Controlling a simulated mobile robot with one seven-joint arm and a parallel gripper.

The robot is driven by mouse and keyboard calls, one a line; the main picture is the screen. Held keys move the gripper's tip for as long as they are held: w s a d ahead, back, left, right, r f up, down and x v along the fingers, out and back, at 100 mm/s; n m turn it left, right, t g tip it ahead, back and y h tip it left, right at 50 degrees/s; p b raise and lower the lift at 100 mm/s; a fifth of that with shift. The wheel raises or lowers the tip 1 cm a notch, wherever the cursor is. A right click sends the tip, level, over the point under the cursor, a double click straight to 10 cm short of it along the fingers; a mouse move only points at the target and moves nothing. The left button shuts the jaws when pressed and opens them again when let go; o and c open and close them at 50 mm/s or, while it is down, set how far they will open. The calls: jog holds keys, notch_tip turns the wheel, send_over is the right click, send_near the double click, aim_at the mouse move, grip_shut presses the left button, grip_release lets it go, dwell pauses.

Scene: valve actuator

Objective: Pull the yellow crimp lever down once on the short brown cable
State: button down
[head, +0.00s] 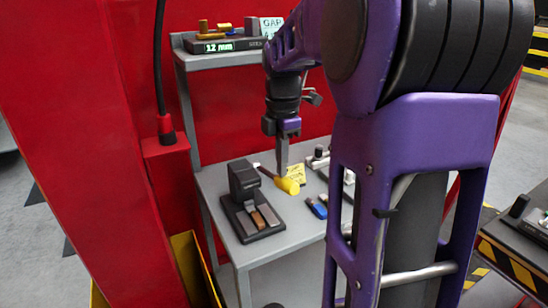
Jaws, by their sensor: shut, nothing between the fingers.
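The yellow crimp lever (288,185) sticks out to the right of a dark crimp press (243,180) on the grey table. Its thick yellow end is low, near the tabletop. My gripper (281,172) points down with its fingers together, right at the yellow end. I cannot tell whether the fingertips touch it or stand just behind it. Small brown pieces (258,220) lie on the press base in front of the press column. One may be the short brown cable, but it is too small to tell.
The grey table (284,240) is bare at the front. A shelf (215,60) behind holds a "12 mm" display (218,47) and a sign (271,26). My purple arm hides the table's right side.

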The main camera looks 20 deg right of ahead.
notch_tip(320, 180, up, 10)
jog(key=p, duration=0.7)
jog(key=shift+f, duration=0.2)
dwell(0.7)
